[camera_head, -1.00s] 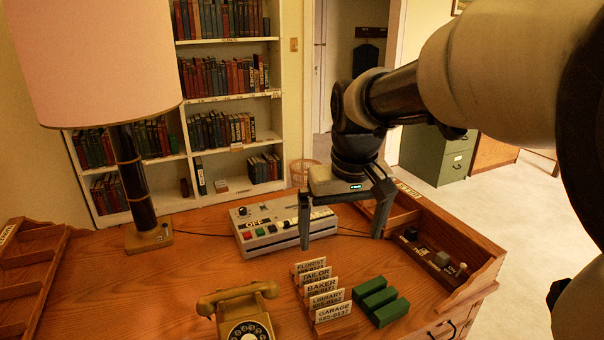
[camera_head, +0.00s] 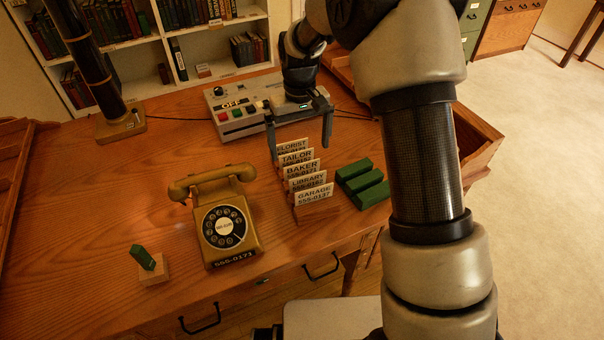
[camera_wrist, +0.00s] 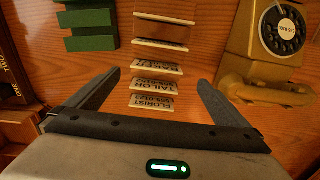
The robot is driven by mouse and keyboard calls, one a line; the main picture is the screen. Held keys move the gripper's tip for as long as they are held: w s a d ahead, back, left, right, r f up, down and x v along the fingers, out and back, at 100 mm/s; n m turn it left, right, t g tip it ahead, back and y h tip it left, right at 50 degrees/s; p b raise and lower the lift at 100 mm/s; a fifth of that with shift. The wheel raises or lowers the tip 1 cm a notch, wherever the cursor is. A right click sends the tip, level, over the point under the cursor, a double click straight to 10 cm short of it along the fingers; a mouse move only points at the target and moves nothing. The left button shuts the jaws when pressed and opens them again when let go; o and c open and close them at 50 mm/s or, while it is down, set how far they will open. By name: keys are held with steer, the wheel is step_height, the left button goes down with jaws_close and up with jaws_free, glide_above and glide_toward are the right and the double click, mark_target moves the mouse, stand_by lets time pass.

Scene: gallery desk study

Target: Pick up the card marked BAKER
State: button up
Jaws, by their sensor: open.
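The BAKER card (camera_head: 301,169) is a small white card with dark print, standing in the middle of a row in a wooden card rack (camera_head: 318,211) on the desk. TAILOR (camera_head: 296,157) and FLORIST (camera_head: 291,145) stand behind it, LIBRARY (camera_head: 307,181) and GARAGE (camera_head: 314,195) in front. My gripper (camera_head: 300,150) is open over the rear end of the row, holding nothing. In the wrist view, the FLORIST card (camera_wrist: 152,101) and TAILOR card (camera_wrist: 154,86) lie between the spread fingers, and the BAKER card (camera_wrist: 157,67) is near the fingertip line (camera_wrist: 160,77).
Green blocks (camera_head: 363,184) lie close to the right of the rack. A tan telephone (camera_head: 226,222) stands to its left. A switch box (camera_head: 240,108) is behind. A green piece on a wooden block (camera_head: 150,266) sits at front left. The desk's left middle is clear.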

mark_target(302, 164)
steer(key=f, duration=0.8)
steer(key=shift+w+d+b, duration=0.1)
steer(key=shift+d+b, duration=0.15)
steer(key=shift+b, duration=0.1)
steer(key=c, duration=1)
